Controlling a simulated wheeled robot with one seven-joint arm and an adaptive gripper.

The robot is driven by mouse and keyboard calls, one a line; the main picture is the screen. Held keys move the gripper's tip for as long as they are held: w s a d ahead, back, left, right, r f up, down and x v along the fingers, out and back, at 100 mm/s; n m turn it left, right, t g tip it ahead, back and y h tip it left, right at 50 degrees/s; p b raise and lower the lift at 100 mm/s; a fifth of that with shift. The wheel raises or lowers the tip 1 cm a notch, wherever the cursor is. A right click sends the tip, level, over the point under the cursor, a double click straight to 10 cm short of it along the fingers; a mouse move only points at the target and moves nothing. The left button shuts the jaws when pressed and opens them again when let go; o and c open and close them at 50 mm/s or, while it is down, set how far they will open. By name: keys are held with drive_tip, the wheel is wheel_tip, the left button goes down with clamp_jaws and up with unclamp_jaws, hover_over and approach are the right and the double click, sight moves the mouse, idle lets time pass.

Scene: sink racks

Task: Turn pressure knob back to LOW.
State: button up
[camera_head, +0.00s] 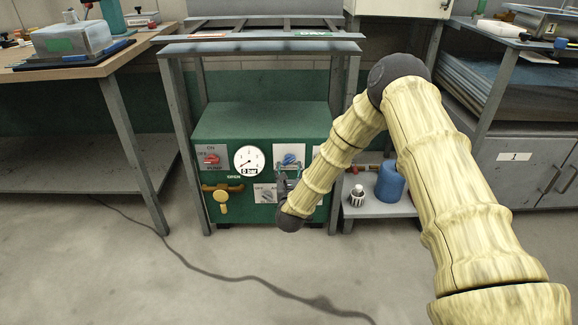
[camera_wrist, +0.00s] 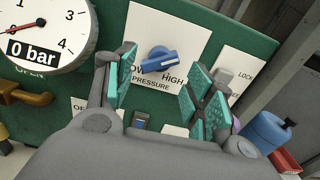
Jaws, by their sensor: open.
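The blue pressure knob (camera_head: 290,159) is on a white plate on the front of the green machine (camera_head: 262,123). In the wrist view the knob (camera_wrist: 158,60) sits above the words LOW, HIGH and PRESSURE. Its bar lies nearly sideways, tilted up to the right; which end is the pointer is hard to tell. My gripper (camera_wrist: 161,72) is open, its teal-padded fingers to the left and right of the knob with gaps on both sides. The left finger partly covers the word LOW. In the head view my gripper (camera_head: 287,186) is in front of the panel, just below the knob.
A round gauge (camera_head: 249,159) left of the knob reads 0 bar. A red switch (camera_head: 211,160) and a yellow valve handle (camera_head: 221,199) are farther left. A blue container (camera_head: 390,183) stands on a low shelf at right. Table legs flank the machine.

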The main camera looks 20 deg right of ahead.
sight(289, 162)
drive_tip(key=shift+b+x, duration=0.75)
drive_tip(key=shift+x, duration=2)
drive_tip(key=c, duration=0.7)
